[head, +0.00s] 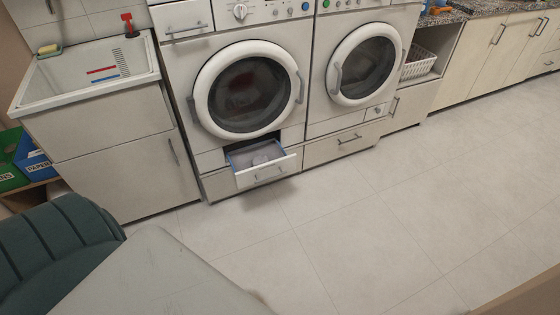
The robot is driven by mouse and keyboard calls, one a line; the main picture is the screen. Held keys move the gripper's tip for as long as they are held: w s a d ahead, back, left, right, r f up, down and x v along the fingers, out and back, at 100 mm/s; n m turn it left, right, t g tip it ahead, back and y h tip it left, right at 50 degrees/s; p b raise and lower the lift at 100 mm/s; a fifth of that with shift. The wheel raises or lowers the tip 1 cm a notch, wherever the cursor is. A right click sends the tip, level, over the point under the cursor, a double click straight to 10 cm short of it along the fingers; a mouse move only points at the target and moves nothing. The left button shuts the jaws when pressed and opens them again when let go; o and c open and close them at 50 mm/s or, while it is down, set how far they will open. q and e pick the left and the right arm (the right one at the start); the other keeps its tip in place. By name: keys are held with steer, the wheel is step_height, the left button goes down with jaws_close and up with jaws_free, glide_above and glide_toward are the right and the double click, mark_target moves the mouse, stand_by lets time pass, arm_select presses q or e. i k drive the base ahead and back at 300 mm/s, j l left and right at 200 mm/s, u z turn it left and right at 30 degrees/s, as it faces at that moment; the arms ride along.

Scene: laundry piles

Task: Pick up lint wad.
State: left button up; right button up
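A drawer (268,173) at the base of the left washing machine (248,90) is pulled open. A small pale grey lump (261,158) lies in it; it may be the lint wad, but it is too small to tell for sure. Neither of my grippers shows in the head view.
A second machine (361,64) stands to the right, its round door shut. A sink cabinet (120,160) stands left, with green and blue bins (33,157) beside it. A dark green ribbed object (55,250) fills the lower left. The tiled floor (400,210) is clear.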

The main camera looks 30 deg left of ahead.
mark_target(258, 160)
steer(key=j+z, duration=0.25)
steer(key=j, duration=0.25)
steer(key=k+j+z, duration=0.1)
steer(key=j+z, duration=0.2)
steer(key=j, duration=0.15)
steer(key=k+j+z, duration=0.1)
steer(key=j+z, duration=0.15)
steer(key=j, duration=0.2)
